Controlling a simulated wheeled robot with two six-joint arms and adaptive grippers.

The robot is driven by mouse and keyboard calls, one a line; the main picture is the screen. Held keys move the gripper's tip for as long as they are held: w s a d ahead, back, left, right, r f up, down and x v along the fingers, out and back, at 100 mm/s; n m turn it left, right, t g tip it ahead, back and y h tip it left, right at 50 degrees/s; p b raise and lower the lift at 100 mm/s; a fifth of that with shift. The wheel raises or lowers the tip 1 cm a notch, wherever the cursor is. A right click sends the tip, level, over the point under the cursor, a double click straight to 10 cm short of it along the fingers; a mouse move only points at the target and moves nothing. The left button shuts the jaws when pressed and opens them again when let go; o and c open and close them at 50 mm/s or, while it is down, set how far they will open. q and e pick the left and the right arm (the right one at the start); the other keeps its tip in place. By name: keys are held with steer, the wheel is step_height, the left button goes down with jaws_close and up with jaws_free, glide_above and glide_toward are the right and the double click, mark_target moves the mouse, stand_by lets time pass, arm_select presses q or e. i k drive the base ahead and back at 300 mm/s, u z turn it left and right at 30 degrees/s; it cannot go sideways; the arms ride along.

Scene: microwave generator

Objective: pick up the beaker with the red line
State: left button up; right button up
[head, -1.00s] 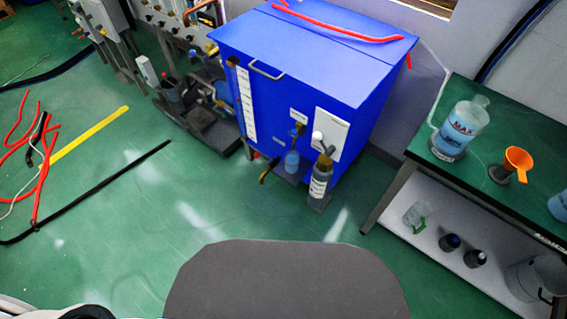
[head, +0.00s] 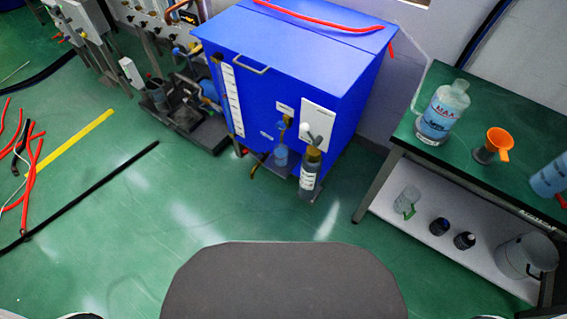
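I cannot make out a beaker with a clear red line. A container with blue liquid (head: 548,178) stands on the green bench top at the right edge, partly cut off, with a small red patch beside its lower part. A clear glass vessel with a green mark (head: 406,200) stands on the bench's lower shelf. A large clear bottle with blue liquid and a label (head: 442,112) stands on the bench top. Neither of my grippers is in view.
The green-topped bench (head: 455,165) is at the right, its white lower shelf (head: 420,228) holding small dark bottles and a bucket (head: 526,256). An orange funnel (head: 499,143) is on top. A blue cabinet (head: 270,100) stands left of it. Red hoses (head: 33,165) lie on the floor at left.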

mark_target(281, 151)
steer(key=z, duration=0.55)
steer(key=k, duration=1.2)
steer(key=z, duration=0.85)
steer(key=i, duration=2.1)
steer(key=u, duration=1.55)
steer(key=i, duration=0.65)
steer(key=u, duration=0.65)
